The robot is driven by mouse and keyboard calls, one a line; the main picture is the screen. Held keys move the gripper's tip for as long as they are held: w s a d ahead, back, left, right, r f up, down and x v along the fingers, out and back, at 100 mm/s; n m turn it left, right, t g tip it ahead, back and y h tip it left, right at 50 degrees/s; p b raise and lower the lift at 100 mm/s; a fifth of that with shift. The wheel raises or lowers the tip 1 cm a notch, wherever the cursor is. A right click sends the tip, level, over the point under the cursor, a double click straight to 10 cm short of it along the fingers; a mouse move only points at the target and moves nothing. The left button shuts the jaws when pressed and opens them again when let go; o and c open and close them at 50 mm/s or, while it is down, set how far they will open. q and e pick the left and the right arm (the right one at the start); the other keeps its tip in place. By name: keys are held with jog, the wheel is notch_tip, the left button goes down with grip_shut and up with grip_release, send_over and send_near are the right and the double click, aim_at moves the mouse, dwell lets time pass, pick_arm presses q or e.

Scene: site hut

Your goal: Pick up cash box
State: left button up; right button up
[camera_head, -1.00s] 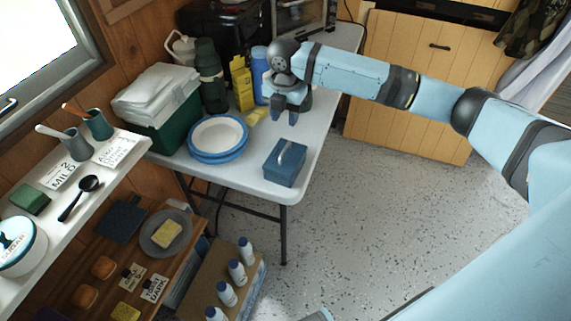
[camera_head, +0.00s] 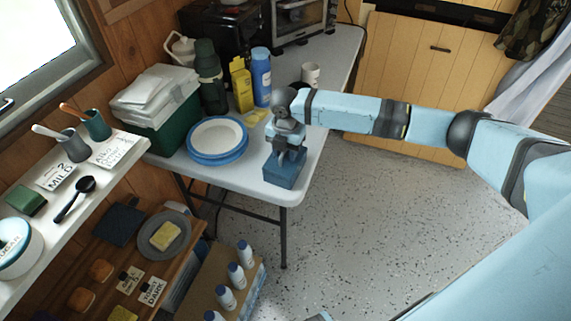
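The cash box (camera_head: 284,175) is a small blue box with a handle on its lid. It sits on the white folding table near its front right corner. My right gripper (camera_head: 289,158) points down right over the lid, at the handle, and covers most of it. The fingers are small here, and I cannot tell whether they are closed on the handle. The box appears to rest on the tabletop. My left gripper is not in view.
Blue-rimmed plates (camera_head: 217,158) stand just left of the box. A white mug (camera_head: 310,75), blue bottle (camera_head: 261,78), yellow carton (camera_head: 241,85) and green flask (camera_head: 210,80) stand farther back. The table's front edge (camera_head: 238,189) is near. Floor to the right is clear.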

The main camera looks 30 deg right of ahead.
grip_shut()
jog(key=shift+r, duration=0.15)
dwell(1.2)
